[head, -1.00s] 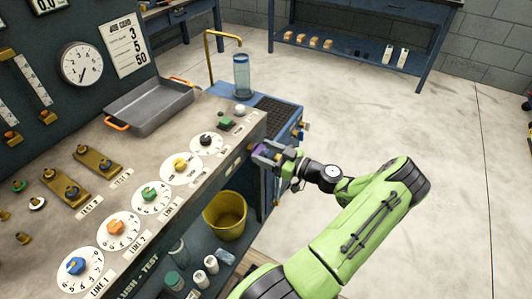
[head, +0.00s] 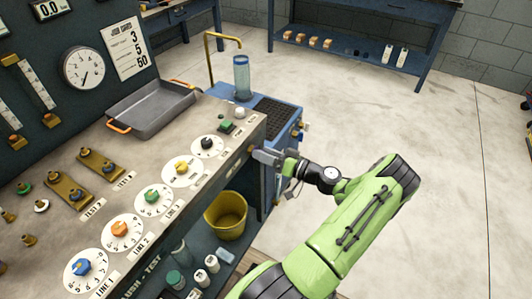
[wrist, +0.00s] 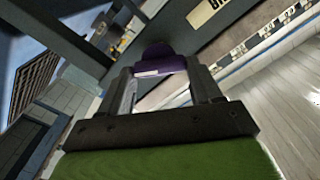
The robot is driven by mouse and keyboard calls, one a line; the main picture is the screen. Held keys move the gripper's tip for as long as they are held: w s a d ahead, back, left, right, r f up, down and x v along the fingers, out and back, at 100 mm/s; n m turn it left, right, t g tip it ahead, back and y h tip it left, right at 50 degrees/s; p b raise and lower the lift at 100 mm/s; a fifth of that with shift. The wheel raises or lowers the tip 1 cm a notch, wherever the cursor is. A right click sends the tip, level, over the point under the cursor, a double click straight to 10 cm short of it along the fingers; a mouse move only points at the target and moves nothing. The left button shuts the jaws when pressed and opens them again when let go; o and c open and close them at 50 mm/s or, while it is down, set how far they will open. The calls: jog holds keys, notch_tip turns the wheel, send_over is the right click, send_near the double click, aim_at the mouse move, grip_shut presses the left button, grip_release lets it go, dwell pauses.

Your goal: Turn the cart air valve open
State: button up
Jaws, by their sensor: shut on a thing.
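A purple handle (wrist: 160,58) sits between my fingertips in the wrist view. It appears to be the valve's handle, at the end of the bench front; its label is cut off, so I cannot confirm its name. My gripper (wrist: 160,75) is shut on the purple handle. In the head view my gripper (head: 262,156) is at the right end of the bench's front edge and hides the handle. A small brass part (head: 251,149) shows just left of the fingers. The handle's exact angle is hard to tell.
The bench (head: 115,190) carries several coloured dial knobs and a grey tray (head: 152,108). A yellow bucket (head: 227,216) stands on the shelf below. A blue cart (head: 284,118) with small fittings stands just beyond my gripper. Open floor lies to the right.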

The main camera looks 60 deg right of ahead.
jog(key=m+p, duration=0.1)
jog(key=m, duration=0.4)
jog(key=m+p, duration=0.1)
jog(key=m, duration=0.4)
jog(key=shift+d+f+m, duration=0.15)
jog(key=shift+f+m, duration=0.05)
jog(key=shift+m, duration=0.2)
dwell(0.4)
jog(key=o, duration=1.1)
jog(key=shift+c, duration=0.2)
jog(key=shift+p, duration=0.3)
jog(key=s+d+p, duration=0.1)
jog(key=s, duration=1.4)
jog(key=shift+s+d, duration=0.2)
jog(key=shift+s, duration=0.2)
